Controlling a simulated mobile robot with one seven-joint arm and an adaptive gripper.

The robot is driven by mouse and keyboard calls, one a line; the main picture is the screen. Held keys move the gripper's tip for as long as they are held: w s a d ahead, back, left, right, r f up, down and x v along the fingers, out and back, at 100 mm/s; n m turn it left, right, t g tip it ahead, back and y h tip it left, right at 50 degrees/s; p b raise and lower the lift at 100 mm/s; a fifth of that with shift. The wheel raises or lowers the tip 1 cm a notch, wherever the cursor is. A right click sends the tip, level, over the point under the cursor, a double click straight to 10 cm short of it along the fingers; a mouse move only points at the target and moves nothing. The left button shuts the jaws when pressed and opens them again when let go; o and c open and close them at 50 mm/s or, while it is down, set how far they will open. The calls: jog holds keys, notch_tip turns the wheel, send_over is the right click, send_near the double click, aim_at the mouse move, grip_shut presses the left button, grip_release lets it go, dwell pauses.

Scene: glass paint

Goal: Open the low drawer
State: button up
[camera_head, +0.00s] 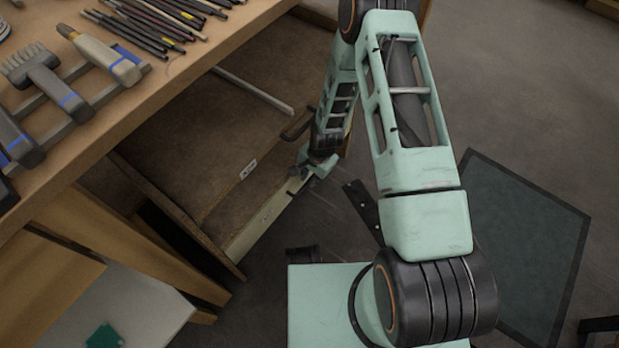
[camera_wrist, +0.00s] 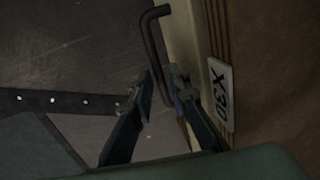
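The low drawer's pale front edge (camera_head: 262,218) runs diagonally under the bench in the head view. In the wrist view, the pale front strip (camera_wrist: 183,28) stands to the right of a dark bent bar handle (camera_wrist: 150,35). My gripper (camera_wrist: 160,82) has its two fingers spread on either side of the handle. The handle's lower part lies between the fingertips, and a small gap shows on the left.
A workbench (camera_head: 190,52) with brushes and tools overhangs at the upper left. A label (camera_head: 248,170) marks a brown panel; the wrist view shows the label too (camera_wrist: 221,95). A dark perforated strip (camera_head: 362,207) lies beside my arm. A dark mat (camera_head: 530,240) covers floor on the right.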

jog(key=shift+c, duration=0.7)
grip_shut()
